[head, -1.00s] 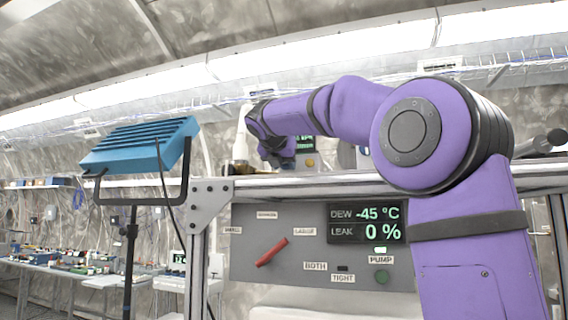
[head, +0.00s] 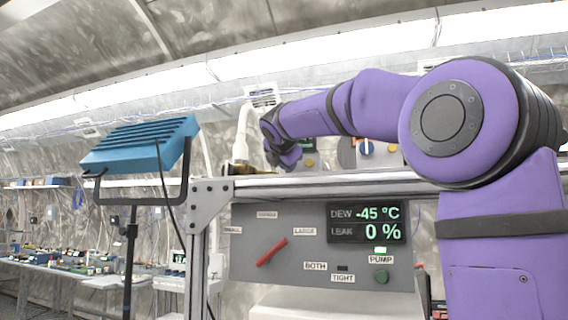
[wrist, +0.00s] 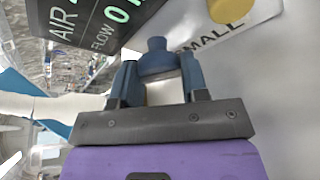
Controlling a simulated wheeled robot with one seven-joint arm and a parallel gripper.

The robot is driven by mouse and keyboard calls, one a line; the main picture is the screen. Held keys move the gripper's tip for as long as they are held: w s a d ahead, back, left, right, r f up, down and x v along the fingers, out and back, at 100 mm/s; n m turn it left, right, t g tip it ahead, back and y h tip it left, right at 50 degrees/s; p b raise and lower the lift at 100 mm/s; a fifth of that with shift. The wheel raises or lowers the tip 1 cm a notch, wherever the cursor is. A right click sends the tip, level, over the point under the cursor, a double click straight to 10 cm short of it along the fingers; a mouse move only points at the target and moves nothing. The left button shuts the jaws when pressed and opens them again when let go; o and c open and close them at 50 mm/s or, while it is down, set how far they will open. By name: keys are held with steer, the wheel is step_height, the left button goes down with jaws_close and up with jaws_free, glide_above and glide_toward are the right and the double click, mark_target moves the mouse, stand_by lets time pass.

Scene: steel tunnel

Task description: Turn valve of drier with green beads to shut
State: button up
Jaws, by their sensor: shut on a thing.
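My gripper (head: 287,155) is at the box on top of the bench, its far end small in the head view. In the wrist view its two blue fingers (wrist: 160,82) are shut on a blue knob (wrist: 157,62), which stands out over a pale face beside a label reading SMALL (wrist: 225,30). I cannot make out green beads in either view, so which drier the held knob belongs to cannot be told.
A dark AIR/FLOW display (wrist: 100,20) and a yellow button (wrist: 229,9) sit close to my fingers. A white hose (head: 243,130) rises left of my gripper. Below, a grey panel (head: 250,275) carries a red lever (head: 271,252). A blue lamp (head: 140,145) stands at left.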

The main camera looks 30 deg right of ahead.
steer(key=shift+m, duration=0.3)
stand_by(0.4)
steer(key=o, duration=0.9)
steer(key=shift+o, duration=0.2)
steer(key=shift+r, duration=0.1)
